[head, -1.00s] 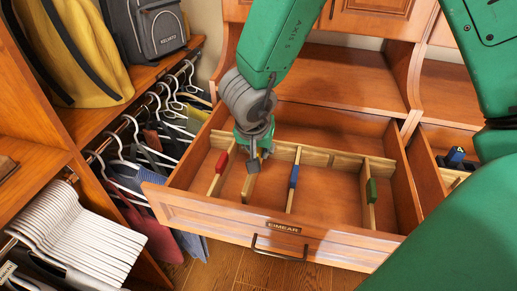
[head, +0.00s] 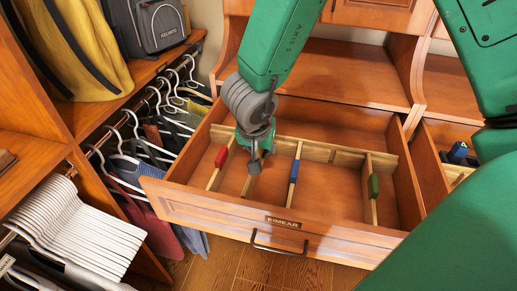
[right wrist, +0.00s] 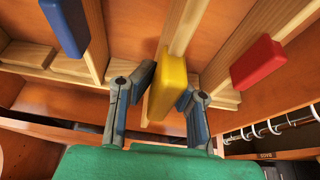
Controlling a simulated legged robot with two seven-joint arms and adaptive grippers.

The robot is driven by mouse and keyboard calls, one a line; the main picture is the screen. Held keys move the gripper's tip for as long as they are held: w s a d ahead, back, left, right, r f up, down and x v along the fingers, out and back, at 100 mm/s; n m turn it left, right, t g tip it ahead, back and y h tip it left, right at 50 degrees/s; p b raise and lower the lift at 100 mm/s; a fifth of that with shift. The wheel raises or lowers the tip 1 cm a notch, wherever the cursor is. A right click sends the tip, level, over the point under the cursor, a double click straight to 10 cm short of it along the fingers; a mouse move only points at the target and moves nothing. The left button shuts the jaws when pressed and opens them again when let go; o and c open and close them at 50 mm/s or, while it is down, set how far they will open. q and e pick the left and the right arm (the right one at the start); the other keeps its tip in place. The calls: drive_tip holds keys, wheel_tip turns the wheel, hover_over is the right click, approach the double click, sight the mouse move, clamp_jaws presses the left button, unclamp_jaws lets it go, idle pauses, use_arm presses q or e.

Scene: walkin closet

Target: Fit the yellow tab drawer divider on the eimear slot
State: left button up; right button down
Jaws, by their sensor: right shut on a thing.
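My right gripper (head: 254,162) is over the left part of the open Eimear drawer (head: 200,203). In the right wrist view its fingers (right wrist: 158,105) are shut on the yellow tab (right wrist: 172,82) of the drawer divider, one on each side. The divider's wooden board (right wrist: 186,28) runs away from the tab. In the head view its board (head: 249,186) lies between the red-tab and blue-tab dividers, and the gripper mostly hides the tab. The slotted rail (head: 318,150) crosses the drawer behind. I cannot tell whether the divider is seated in its slot. My left gripper is out of view.
Red (head: 221,157), blue (head: 294,171) and green (head: 373,185) tab dividers stand in the same drawer. Another open drawer with a blue tab (head: 458,152) is at the right. Hangers with clothes (head: 135,150) are at the left.

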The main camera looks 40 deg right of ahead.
drive_tip(key=shift+d+f, duration=0.3)
drive_tip(key=shift+d, duration=0.35)
drive_tip(key=shift+s+a+f+p, duration=0.15)
drive_tip(key=shift+a+p, duration=0.2)
drive_tip(key=shift+a, duration=0.2)
drive_tip(key=shift+a+f, duration=0.1)
drive_tip(key=shift+f, duration=0.1)
drive_tip(key=shift+f+n+g+y+p, duration=0.3)
drive_tip(key=shift+f+y+p, duration=0.15)
drive_tip(key=shift+p, duration=0.25)
drive_tip(key=shift+f, duration=0.15)
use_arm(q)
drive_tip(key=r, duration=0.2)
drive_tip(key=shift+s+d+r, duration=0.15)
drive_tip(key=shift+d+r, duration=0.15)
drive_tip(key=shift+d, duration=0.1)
use_arm(e)
drive_tip(key=shift+s+a, duration=0.1)
drive_tip(key=shift+a, duration=0.05)
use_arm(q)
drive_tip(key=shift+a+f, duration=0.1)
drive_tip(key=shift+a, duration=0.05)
use_arm(e)
drive_tip(key=shift+a, duration=0.2)
drive_tip(key=shift+d, duration=0.1)
